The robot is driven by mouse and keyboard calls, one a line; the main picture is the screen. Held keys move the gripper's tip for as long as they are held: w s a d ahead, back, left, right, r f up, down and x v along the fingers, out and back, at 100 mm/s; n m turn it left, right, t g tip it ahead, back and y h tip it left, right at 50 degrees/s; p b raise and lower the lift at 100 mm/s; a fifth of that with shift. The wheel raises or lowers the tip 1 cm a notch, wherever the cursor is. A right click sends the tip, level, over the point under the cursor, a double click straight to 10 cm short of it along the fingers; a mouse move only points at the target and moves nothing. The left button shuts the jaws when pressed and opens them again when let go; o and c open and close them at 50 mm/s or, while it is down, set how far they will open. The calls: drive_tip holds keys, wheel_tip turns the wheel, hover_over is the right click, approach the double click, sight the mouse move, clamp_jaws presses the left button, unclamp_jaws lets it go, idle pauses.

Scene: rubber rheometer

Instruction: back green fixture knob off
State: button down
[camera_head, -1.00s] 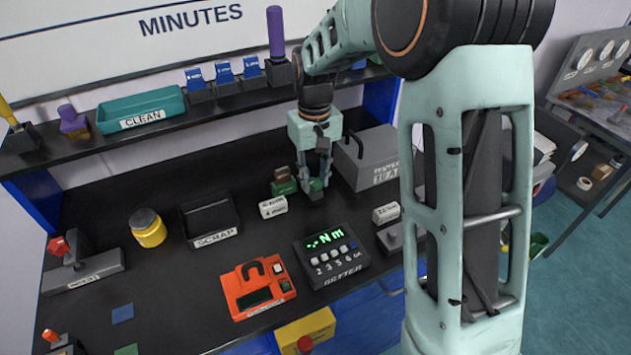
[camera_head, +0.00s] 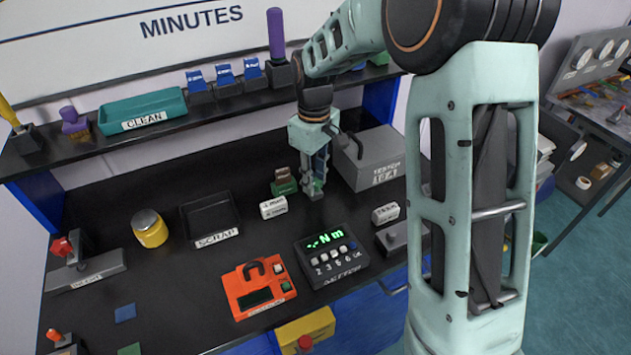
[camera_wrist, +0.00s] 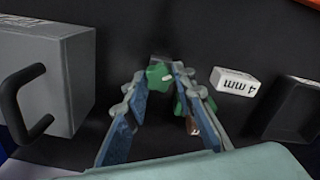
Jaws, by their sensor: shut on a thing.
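The green fixture knob (camera_wrist: 158,76) sits between the tips of my gripper (camera_wrist: 160,72) in the wrist view, and the fingers are shut on it. In the head view my gripper (camera_head: 316,186) reaches down to the dark fixture (camera_head: 313,195) at the bench's back half, with a bit of green showing at the fingertips. The fingers hide much of the fixture, and I cannot tell how far the knob is turned. A second green piece with a brown part (camera_head: 284,183) stands just left of the gripper.
A grey box with a dark handle (camera_head: 370,160) stands close to the gripper's right. A white "4 mm" block (camera_head: 273,207) lies to its front left. The scrap tray (camera_head: 210,217), a torque display (camera_head: 331,256) and an orange device (camera_head: 258,288) occupy the bench further left and forward.

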drive_tip(key=n+p, duration=0.1)
drive_tip(key=n, duration=0.3)
drive_tip(key=n+p, duration=0.1)
drive_tip(key=n, duration=0.2)
drive_tip(key=shift+s+r, duration=0.1)
drive_tip(key=shift+s, duration=0.05)
drive_tip(key=shift+n+p, duration=0.35)
drive_tip(key=shift+n, duration=0.45)
drive_tip(key=n, duration=0.4)
drive_tip(key=shift+n, duration=0.3)
drive_tip(key=c, duration=1.8)
unclamp_jaws()
drive_tip(key=shift+o, duration=0.2)
